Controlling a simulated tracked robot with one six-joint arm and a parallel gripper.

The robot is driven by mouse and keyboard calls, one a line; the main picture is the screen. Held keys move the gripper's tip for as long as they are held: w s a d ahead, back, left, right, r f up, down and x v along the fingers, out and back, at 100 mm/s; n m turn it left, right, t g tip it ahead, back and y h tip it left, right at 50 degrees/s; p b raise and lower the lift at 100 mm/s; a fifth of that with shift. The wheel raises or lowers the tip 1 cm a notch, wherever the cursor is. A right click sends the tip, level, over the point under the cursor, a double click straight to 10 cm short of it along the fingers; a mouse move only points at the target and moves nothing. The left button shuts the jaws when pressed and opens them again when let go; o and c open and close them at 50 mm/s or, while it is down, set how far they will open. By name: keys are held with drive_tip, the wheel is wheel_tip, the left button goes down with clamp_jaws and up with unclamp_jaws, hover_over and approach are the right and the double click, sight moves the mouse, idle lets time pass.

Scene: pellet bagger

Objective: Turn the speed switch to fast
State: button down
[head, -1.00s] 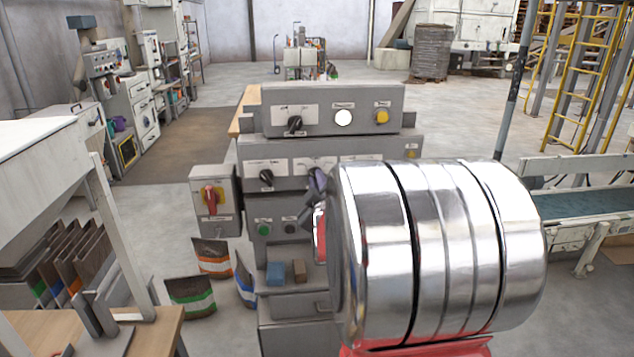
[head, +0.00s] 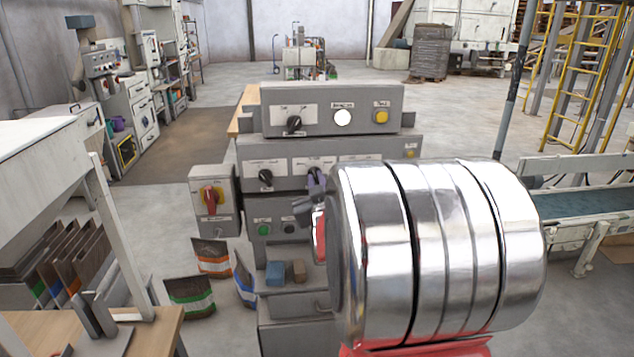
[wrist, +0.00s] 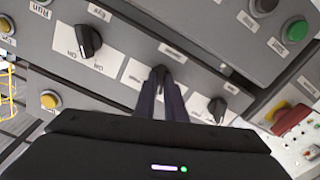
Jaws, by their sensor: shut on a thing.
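A black rotary switch (wrist: 159,74) sits in the middle of the panel's row of knobs, taken here as the speed switch. Its label is too small to read. My gripper (wrist: 161,84) is shut on its knob, with the two dark fingers on either side of it. In the head view my gripper (head: 315,184) meets the panel at the same switch, just left of my large shiny wrist. The fingers hide most of the knob, so I cannot tell which mark it points to.
Another black knob (wrist: 217,108) sits on one side of the held switch, and a further knob (wrist: 88,40) on the other. A green button (head: 264,229) is below. A red rotary handle (head: 211,198) stands on a box at left. Bags (head: 191,296) stand on the floor.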

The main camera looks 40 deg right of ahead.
drive_tip(key=m, duration=0.7)
drive_tip(key=shift+a+f, duration=0.15)
drive_tip(key=shift+f, duration=0.05)
drive_tip(key=m, duration=0.7)
idle(0.3)
drive_tip(key=c, duration=1.8)
unclamp_jaws()
drive_tip(key=shift+r, duration=0.1)
